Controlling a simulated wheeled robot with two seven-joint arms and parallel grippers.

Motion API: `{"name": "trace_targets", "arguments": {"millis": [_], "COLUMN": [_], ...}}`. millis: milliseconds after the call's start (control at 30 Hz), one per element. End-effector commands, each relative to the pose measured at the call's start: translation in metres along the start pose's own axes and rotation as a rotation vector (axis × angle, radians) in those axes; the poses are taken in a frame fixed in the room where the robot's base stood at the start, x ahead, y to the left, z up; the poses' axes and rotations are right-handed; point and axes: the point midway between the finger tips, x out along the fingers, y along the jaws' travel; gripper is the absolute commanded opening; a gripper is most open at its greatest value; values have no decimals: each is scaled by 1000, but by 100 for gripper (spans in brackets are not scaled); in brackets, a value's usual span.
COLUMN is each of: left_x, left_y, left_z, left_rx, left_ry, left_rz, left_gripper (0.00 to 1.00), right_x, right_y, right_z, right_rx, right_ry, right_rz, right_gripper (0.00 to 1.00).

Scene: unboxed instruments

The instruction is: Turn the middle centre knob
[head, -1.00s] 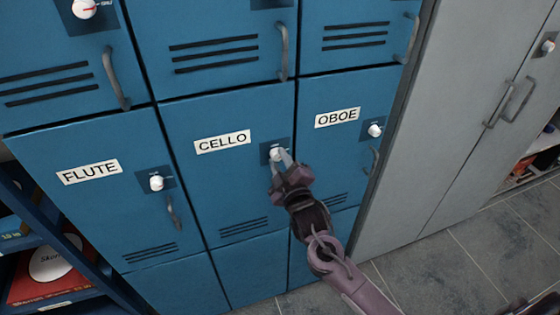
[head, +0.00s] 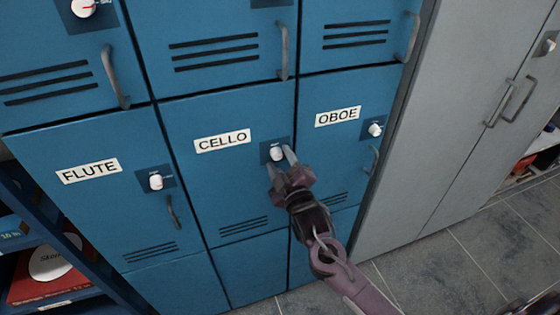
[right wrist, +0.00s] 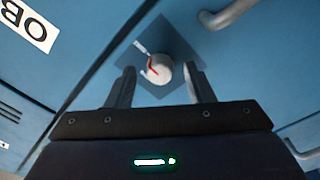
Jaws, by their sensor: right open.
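The middle centre knob is a white round knob (head: 276,153) on a dark blue plate of the blue locker door labelled CELLO (head: 222,141). My right gripper (head: 280,161) is open just in front of it, with one finger to each side. In the right wrist view the knob (right wrist: 160,71), with its red mark, shows between the two spread fingertips (right wrist: 160,82). There are gaps between the knob and both fingers, and I cannot tell how deep the fingers reach. My left gripper is not in view.
The FLUTE door (head: 90,171) with its knob (head: 156,182) is to the left, the OBOE door (head: 337,117) with its knob (head: 375,130) to the right. A handle (right wrist: 228,13) is near the gripper. A grey cabinet (head: 440,110) stands at right; the tiled floor is clear.

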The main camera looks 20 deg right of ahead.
Motion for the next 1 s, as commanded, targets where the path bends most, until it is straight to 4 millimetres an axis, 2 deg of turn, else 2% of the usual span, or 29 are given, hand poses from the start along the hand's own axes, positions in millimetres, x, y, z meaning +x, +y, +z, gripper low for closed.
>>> {"name": "trace_targets", "arguments": {"millis": [200, 400, 567, 1000], "left_x": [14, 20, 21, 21], "left_y": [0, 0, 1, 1], "left_z": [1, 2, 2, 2], "left_rx": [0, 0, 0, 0], "left_ry": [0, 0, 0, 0], "left_rz": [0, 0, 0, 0], "left_gripper": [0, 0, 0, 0], "right_x": [-38, -65, -72, -72], "right_y": [-4, -3, -1, -1], "right_z": [3, 2, 1, 1], "right_rx": [0, 0, 0, 1], "right_ry": [-1, -1, -1, -2], "right_rz": [-4, -2, -2, -2], "right_gripper": [48, 48, 48, 48]}}
